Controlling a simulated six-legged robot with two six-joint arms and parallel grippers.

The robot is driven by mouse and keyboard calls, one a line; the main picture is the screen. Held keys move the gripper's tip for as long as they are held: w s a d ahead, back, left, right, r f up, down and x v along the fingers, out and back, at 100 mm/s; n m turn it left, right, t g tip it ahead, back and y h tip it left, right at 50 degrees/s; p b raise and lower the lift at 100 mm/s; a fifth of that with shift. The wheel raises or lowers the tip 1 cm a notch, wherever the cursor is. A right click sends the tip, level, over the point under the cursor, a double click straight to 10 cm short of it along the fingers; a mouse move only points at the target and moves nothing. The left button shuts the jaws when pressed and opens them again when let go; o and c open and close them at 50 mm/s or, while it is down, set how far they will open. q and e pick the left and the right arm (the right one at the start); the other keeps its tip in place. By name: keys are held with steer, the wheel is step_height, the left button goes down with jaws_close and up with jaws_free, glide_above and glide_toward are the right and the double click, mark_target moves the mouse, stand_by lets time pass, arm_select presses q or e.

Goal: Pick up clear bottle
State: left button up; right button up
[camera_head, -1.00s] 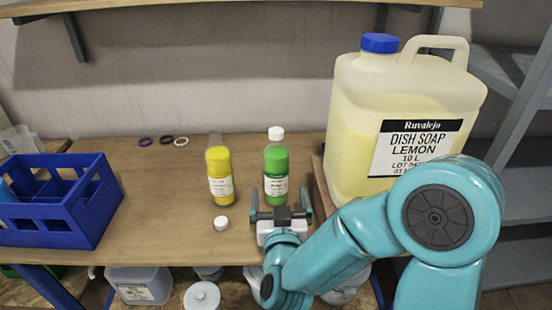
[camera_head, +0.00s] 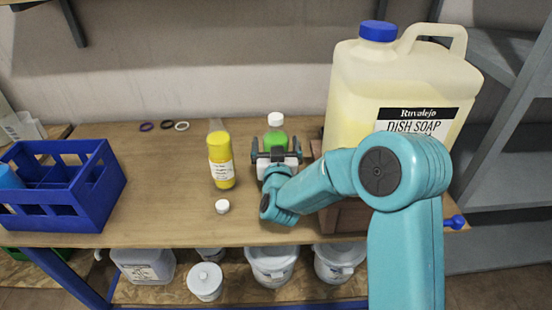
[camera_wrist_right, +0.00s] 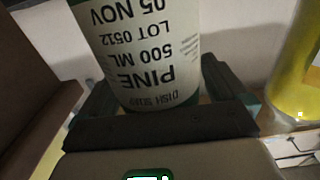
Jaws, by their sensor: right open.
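A clear bottle of green liquid (camera_head: 275,137) with a white cap stands upright on the wooden bench. Its white label (camera_wrist_right: 140,55) fills the middle of the right wrist view and reads pine dish soap, 500 ml. My right gripper (camera_head: 277,155) is open at the near side of this bottle, with a finger on either side of its lower part. Contact cannot be told. A second clear bottle, of yellow liquid (camera_head: 220,160), stands uncapped to the left; it also shows in the right wrist view (camera_wrist_right: 293,65). My left gripper is not in view.
A large dish soap jug (camera_head: 400,85) stands close on the right. A blue divided crate (camera_head: 70,212) sits at the left. A loose white cap (camera_head: 222,206) and several small rings (camera_head: 165,125) lie on the bench (camera_head: 150,195). White containers (camera_head: 205,282) stand below.

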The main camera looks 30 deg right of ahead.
steer(key=c, duration=1.5)
step_height(320, 180, up, 20)
steer(key=p, duration=0.3)
steer(key=shift+p, duration=0.3)
